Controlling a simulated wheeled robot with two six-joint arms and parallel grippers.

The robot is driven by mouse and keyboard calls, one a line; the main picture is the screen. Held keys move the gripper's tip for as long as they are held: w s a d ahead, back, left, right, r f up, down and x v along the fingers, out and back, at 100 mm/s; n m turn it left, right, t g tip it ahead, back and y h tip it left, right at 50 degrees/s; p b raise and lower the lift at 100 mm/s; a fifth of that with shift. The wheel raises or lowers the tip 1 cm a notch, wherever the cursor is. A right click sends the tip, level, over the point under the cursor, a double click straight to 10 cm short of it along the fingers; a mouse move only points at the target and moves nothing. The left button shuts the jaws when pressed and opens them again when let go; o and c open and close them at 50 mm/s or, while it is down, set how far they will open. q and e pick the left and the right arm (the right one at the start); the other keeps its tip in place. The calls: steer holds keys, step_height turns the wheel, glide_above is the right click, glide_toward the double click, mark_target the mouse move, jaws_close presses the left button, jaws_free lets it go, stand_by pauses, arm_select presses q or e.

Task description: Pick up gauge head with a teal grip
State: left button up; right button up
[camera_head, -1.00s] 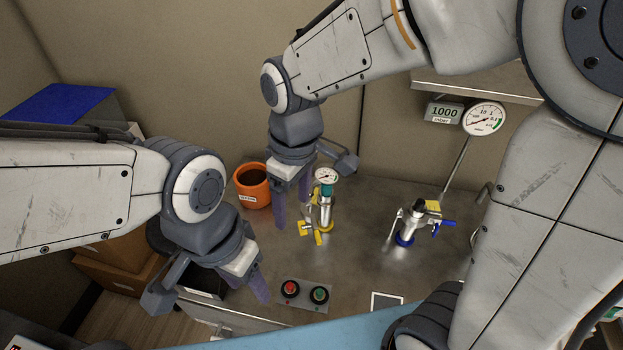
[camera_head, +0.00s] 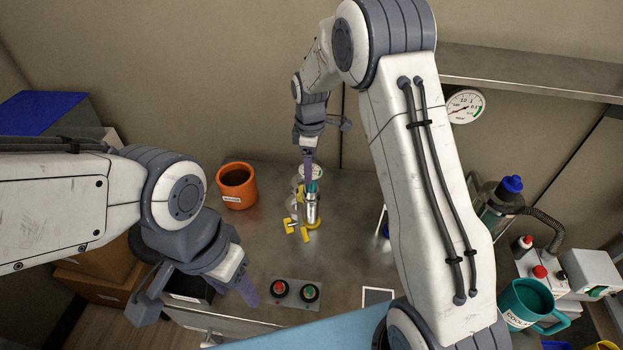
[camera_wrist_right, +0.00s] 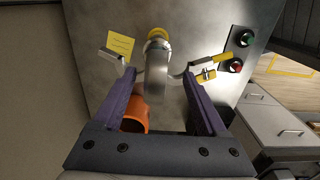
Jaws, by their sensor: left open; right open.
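The gauge head (camera_head: 314,187) with a teal grip stands on a silver fitting (camera_head: 312,210) with yellow parts on the bench, in the head view. Its dial is partly hidden by my right gripper (camera_head: 308,166), whose open fingers are at the gauge head's upper part. My left gripper (camera_head: 238,277) is open and empty near the bench's front edge.
An orange pot (camera_head: 236,190) stands left of the gauge head. A button box (camera_head: 296,293) with red and green buttons sits in front. A wall dial (camera_head: 464,106) hangs to the right. A teal mug (camera_head: 526,301) stands far right. My right arm hides much of the bench.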

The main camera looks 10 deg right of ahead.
steer(key=f, duration=0.2)
steer(key=f+p, duration=0.1)
steer(key=shift+w+d+f, duration=0.2)
steer(key=shift+f, duration=0.65)
jaws_close()
